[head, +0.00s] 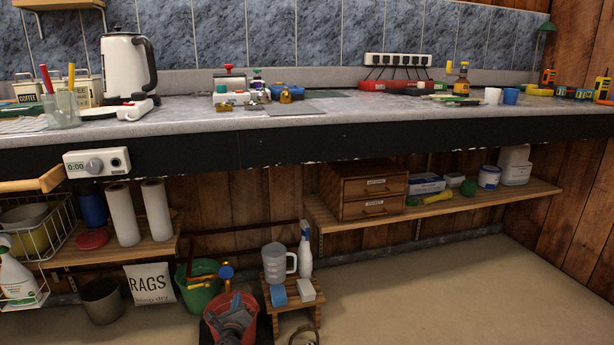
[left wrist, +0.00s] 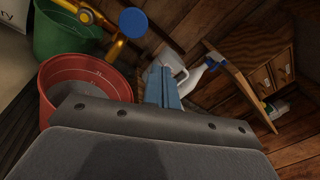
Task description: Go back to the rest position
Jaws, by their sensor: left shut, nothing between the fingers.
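My left gripper (head: 235,314) is low at the bottom of the head view, dark grey, in front of and overlapping the red bucket (head: 248,302). It is shut and holds nothing. In the left wrist view its grey bolted housing fills the bottom, with the red bucket (left wrist: 62,75) just beyond it on the left. Whether the gripper touches the bucket cannot be told. My right gripper is in neither view.
A green bucket (head: 197,293) stands behind the red one. To the right, a wooden step stool (head: 291,313) holds a grey jug (head: 275,262), a spray bottle (head: 305,250) and a blue block (head: 278,294). The workbench edge (head: 330,143) overhangs above. Open floor (head: 450,290) lies to the right.

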